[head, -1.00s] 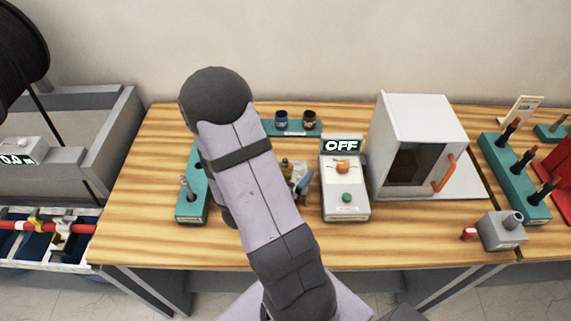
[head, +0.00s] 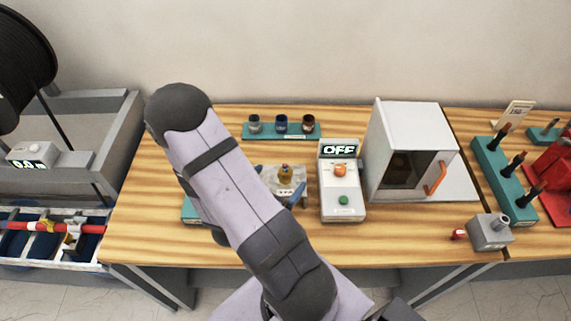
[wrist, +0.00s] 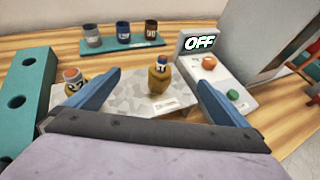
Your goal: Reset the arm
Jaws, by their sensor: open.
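My gripper (wrist: 157,82) is open and empty, its two blue fingers spread wide in the wrist view. Between the fingers, beyond them, a small amber bottle (wrist: 160,78) stands on a grey speckled plate (wrist: 125,100). A second small bottle (wrist: 75,82) stands at the plate's left side, close to the left finger in that picture. In the head view my arm reaches up over the left half of the table and hides most of the gripper. One blue finger shows beside the plate (head: 267,178), and the amber bottle (head: 285,173) shows there too.
A box reading OFF (head: 343,190) and a white cabinet (head: 420,130) with an orange handle stand to the right. A teal block with holes (wrist: 22,105) lies left. Bare wood (head: 140,200) lies at the table's left.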

